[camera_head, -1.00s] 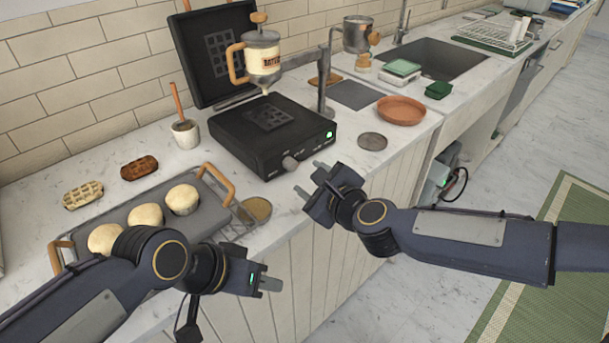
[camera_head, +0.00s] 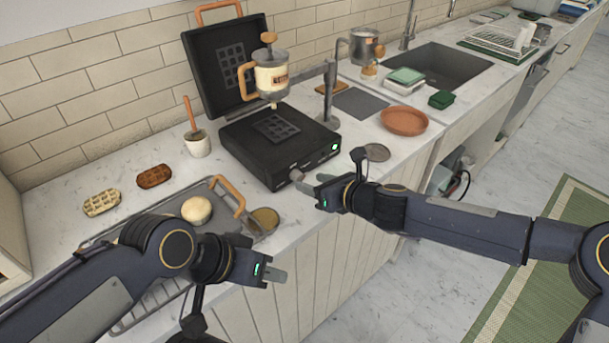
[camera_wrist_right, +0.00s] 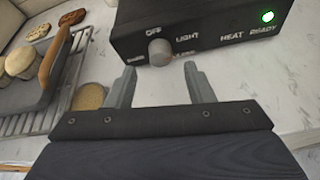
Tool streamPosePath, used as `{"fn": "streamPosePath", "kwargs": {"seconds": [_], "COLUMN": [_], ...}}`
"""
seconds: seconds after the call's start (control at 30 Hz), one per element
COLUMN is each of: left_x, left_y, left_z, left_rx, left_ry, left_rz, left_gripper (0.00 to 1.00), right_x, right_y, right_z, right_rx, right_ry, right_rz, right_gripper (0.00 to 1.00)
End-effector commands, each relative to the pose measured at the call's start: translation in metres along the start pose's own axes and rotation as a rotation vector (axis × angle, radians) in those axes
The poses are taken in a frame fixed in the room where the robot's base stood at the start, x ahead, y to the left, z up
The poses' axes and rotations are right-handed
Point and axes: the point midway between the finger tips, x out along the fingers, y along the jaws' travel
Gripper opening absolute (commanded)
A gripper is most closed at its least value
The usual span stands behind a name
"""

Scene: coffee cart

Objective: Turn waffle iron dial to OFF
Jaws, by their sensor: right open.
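The black waffle iron (camera_head: 270,150) stands on the counter with its lid (camera_head: 228,65) raised. Its grey dial (camera_head: 296,175) is on the front face. In the right wrist view the dial (camera_wrist_right: 160,52) sits below the word OFF, with LIGHT to its right; its exact pointing cannot be told. A green light (camera_wrist_right: 268,16) glows by HEAT READY. My right gripper (camera_head: 308,185) is just in front of the dial; in the wrist view its open fingers (camera_wrist_right: 158,82) are spread on either side, short of the dial. My left gripper (camera_head: 280,273) is low in front of the counter, its fingers appearing close together.
A batter dispenser (camera_head: 272,80) hangs above the iron's lower plate. A tray with a bun (camera_head: 197,210) lies left, partly behind my left arm. Two waffles (camera_head: 154,176) lie behind it. A round coaster (camera_head: 376,152) and a terracotta dish (camera_head: 404,121) are right of the iron.

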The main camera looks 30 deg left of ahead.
Motion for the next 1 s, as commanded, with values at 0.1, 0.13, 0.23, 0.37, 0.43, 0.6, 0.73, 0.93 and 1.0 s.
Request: {"fn": "streamPosePath", "kwargs": {"seconds": [0.1, 0.13, 0.23, 0.37, 0.43, 0.6, 0.73, 0.93, 1.0], "left_x": [-0.004, -0.004, -0.006, -0.006, -0.006, -0.006, -0.006, -0.006, -0.006], "left_y": [0.002, 0.002, 0.003, 0.003, 0.003, 0.003, 0.003, 0.003, 0.003], "left_z": [-0.002, -0.002, -0.003, -0.003, -0.003, -0.003, -0.003, -0.003, -0.003], "left_rx": [0.000, 0.000, 0.000, 0.000, 0.000, 0.000, 0.000, 0.000, 0.000], "left_ry": [0.000, 0.000, 0.000, 0.000, 0.000, 0.000, 0.000, 0.000, 0.000], "left_rz": [0.000, 0.000, 0.000, 0.000, 0.000, 0.000, 0.000, 0.000, 0.000], "left_gripper": [0.36, 0.36, 0.36, 0.36, 0.36, 0.36, 0.36, 0.36, 0.36], "right_x": [0.020, 0.024, 0.034, 0.041, 0.042, 0.042, 0.042, 0.042, 0.042], "right_y": [0.001, 0.001, 0.001, 0.000, 0.000, 0.000, 0.000, 0.000, 0.000], "right_z": [0.001, 0.001, 0.001, 0.000, 0.000, 0.000, 0.000, 0.000, 0.000], "right_rx": [-0.002, -0.002, -0.003, -0.004, -0.005, -0.005, -0.006, -0.006, -0.006], "right_ry": [0.001, 0.001, 0.001, 0.001, 0.001, 0.001, 0.001, 0.001, 0.001], "right_rz": [0.000, 0.001, -0.001, -0.002, -0.003, -0.003, -0.003, -0.003, -0.003], "right_gripper": [0.48, 0.48, 0.48, 0.48, 0.48, 0.48, 0.32, 0.06, 0.03]}}
